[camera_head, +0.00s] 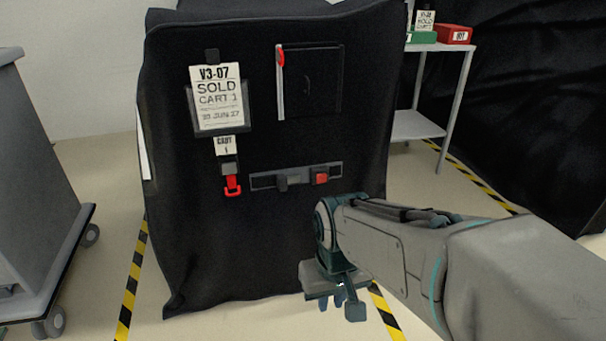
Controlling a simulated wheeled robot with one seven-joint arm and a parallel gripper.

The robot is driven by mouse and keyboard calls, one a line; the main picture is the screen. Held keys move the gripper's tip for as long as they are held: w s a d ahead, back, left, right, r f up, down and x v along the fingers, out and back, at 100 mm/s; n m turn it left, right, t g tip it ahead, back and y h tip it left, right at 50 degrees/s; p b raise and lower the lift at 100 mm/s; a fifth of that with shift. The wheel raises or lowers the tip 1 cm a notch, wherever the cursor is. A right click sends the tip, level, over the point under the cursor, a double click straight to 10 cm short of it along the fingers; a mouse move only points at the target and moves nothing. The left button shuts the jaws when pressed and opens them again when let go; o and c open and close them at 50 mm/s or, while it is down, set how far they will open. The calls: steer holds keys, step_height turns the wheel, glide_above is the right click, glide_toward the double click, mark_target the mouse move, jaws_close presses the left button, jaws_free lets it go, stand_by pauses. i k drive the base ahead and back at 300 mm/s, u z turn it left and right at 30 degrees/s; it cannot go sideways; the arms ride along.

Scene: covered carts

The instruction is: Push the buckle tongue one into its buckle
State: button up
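A black covered cart stands in the middle of the head view. A strap (262,181) runs across its front at mid height. A dark grey piece that looks like the buckle tongue (281,183) is on the strap. A buckle with a red part (320,177) sits to its right; a short gap shows between the two. My gripper (340,303) is low in front of the cart's lower right side, below and right of the buckle and apart from both. Its fingertips point down, and the wrist partly covers them. I see nothing held, but the finger opening is unclear.
A tag reading "SOLD CART 1" (217,95) and a red clip (232,187) hang on the cover (215,260). A grey cart (35,190) stands left, a shelf (415,124) behind right. Striped tape marks the floor.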

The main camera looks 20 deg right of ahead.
mark_target(282, 181)
steer(key=u, duration=0.3)
steer(key=k, duration=0.2)
steer(key=z, duration=0.95)
steer(key=i, duration=1)
steer(key=u, duration=0.65)
